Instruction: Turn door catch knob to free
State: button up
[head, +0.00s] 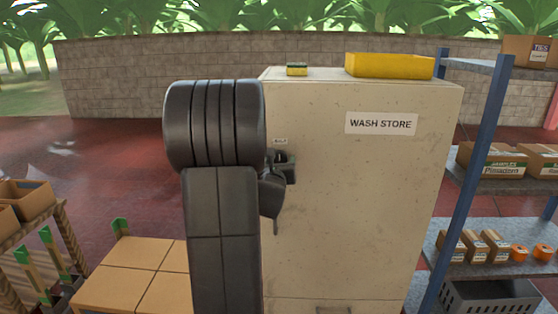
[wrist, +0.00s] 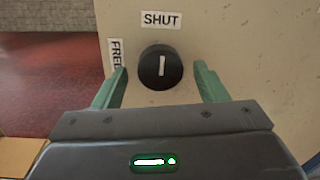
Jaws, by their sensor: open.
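The door catch knob (wrist: 160,67) is a round black dial with a white line. It is on the cream cabinet door (head: 350,190). In the wrist view its line stands upright, pointing at the SHUT label (wrist: 161,19) above it. The FREE label (wrist: 116,57) is turned sideways to the knob's left, partly covered by a finger. My gripper (wrist: 160,88) is open, with one green finger on each side of the knob and a gap to it on both sides. In the head view my dark arm hides the knob, and the gripper (head: 285,165) shows only in part.
The cabinet carries a WASH STORE sign (head: 381,123); a yellow tray (head: 389,66) and a sponge (head: 297,69) lie on top. A blue-post shelf (head: 470,180) with boxes stands at right.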

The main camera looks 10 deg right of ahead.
jog(key=shift+w+d, duration=0.1)
jog(key=shift+w, duration=0.2)
jog(key=shift+c, duration=0.3)
jog(key=c, duration=0.9)
